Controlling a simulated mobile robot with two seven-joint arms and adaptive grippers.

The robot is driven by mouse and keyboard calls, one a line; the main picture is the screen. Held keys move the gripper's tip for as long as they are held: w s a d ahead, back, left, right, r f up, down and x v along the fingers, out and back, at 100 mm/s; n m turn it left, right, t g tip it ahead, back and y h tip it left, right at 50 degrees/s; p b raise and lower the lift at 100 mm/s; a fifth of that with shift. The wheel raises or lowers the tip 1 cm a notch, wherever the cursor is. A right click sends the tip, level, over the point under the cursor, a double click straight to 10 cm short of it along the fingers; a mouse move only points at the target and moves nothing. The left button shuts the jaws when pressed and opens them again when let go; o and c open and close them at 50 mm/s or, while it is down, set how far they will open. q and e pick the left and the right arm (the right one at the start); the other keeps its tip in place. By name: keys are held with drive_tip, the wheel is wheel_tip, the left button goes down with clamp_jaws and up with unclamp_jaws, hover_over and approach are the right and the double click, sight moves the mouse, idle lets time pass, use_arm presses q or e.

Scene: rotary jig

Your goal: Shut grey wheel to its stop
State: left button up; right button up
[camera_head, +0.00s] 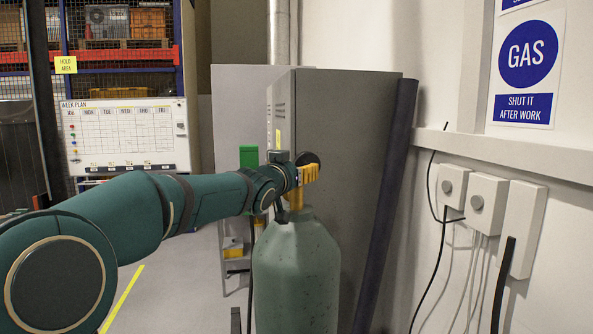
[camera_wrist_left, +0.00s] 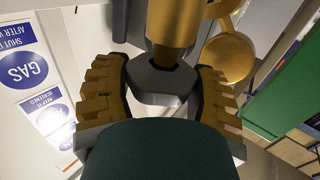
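A green gas cylinder (camera_head: 296,275) stands upright, with a brass valve (camera_head: 295,199) on top. My left gripper (camera_head: 308,172), with orange fingers, is at this valve, and a dark round part shows just behind it. In the left wrist view, the grey wheel (camera_wrist_left: 160,82) sits between the two fingers of my left gripper (camera_wrist_left: 160,75). Both dark finger pads appear to touch its sides, so the gripper looks shut on it. The brass valve body (camera_wrist_left: 172,25) rises beyond the wheel. The wheel's far side is hidden. My right gripper is in neither view.
A tall grey cabinet (camera_head: 345,115) stands behind the cylinder, with a dark slanted post (camera_head: 388,190) at its right. Wall boxes with cables (camera_head: 487,204) and a gas sign (camera_head: 526,60) are on the right wall. A round brass part (camera_wrist_left: 228,60) sits beside the valve. Open floor lies left.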

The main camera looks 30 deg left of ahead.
use_arm(q)
drive_tip(key=o, duration=0.4)
drive_tip(key=shift+s+d, duration=0.15)
drive_tip(key=shift+s, duration=5.9)
